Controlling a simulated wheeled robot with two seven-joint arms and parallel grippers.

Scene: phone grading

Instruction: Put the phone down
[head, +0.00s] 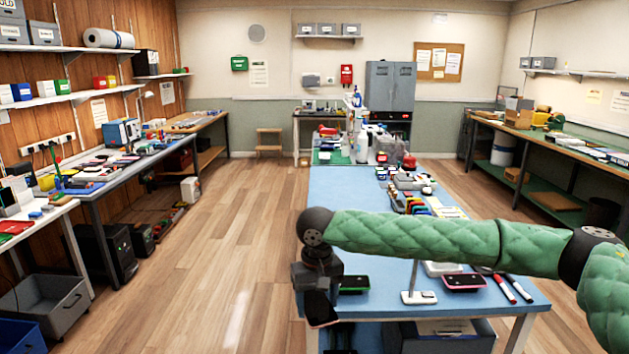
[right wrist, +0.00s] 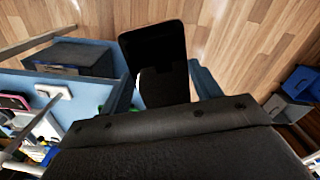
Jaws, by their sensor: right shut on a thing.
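My right gripper (head: 318,288) is shut on a dark phone (right wrist: 155,45), which sticks out beyond the fingers in the right wrist view. In the head view the phone (head: 321,309) shows as a dark slab at the left front edge of the blue table (head: 350,200). In the wrist view, wooden floor lies behind the phone. I cannot tell whether the phone touches anything below it. The fingertips are largely hidden. My left gripper is in neither view.
A green-edged phone (head: 354,283) and a pink-edged phone (head: 464,282) lie on the table. A white stand (head: 418,297) is between them, with markers (head: 513,288) to the right. A dark bin (head: 445,338) is below the front edge. Tools crowd the table's far part.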

